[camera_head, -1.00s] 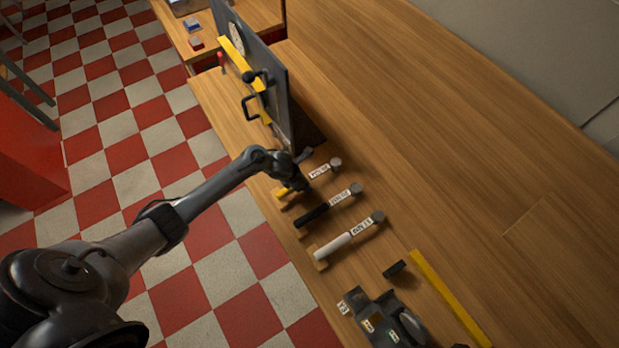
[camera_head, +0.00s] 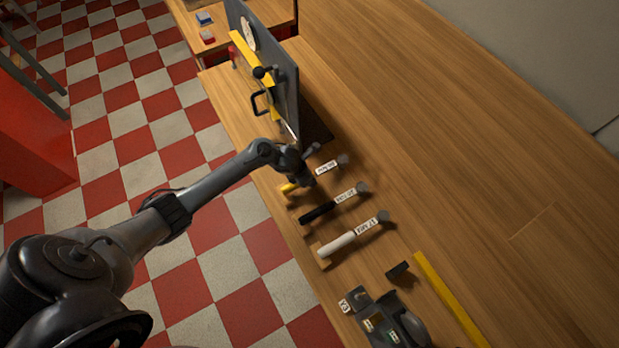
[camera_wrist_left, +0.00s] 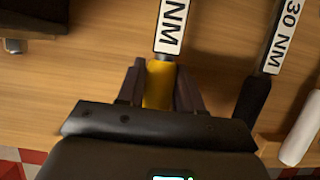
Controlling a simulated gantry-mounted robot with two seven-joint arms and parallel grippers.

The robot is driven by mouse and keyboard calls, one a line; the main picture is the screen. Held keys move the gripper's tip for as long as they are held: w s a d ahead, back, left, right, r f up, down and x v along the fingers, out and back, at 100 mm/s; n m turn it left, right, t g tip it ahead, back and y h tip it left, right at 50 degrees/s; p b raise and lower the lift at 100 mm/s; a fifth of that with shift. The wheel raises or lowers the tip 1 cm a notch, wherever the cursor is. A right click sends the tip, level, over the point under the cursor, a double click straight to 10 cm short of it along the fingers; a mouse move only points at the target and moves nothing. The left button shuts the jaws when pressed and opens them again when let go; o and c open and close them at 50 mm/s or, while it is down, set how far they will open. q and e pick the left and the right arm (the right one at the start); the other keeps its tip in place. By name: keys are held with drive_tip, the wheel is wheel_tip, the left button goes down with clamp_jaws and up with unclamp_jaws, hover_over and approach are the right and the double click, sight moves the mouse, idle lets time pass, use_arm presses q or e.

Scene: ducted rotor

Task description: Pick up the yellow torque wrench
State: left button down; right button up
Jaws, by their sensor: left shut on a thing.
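The yellow torque wrench has a yellow handle (camera_head: 288,188) and a white label (camera_head: 326,167); it lies furthest back in a row of wrenches on the wooden bench. My left gripper (camera_head: 303,181) is over its handle and hides part of it. In the left wrist view the yellow handle (camera_wrist_left: 159,86) is between the two dark fingers of my left gripper (camera_wrist_left: 159,92), which are shut on it. Its label reads "NM" there; the number is cut off. I cannot tell whether the wrench is clear of the bench. My right gripper is not in view.
A black-handled wrench (camera_head: 318,212) and a white-handled wrench (camera_head: 337,243) lie nearby, in front of it. A grey upright panel (camera_head: 287,95) with a yellow bar stands just behind. A dark fixture (camera_head: 392,320) is at the front. The bench's right side is clear.

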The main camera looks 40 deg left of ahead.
use_arm(q)
wheel_tip(320, 180, up, 3)
drive_tip(key=shift+w+f, duration=0.1)
drive_tip(key=w+d+r, duration=0.3)
drive_tip(key=d+r, duration=0.4)
drive_tip(key=d, duration=0.4)
drive_tip(key=shift+w+r+b, duration=0.15)
drive_tip(key=shift+b, duration=0.2)
drive_tip(key=shift+d, duration=0.1)
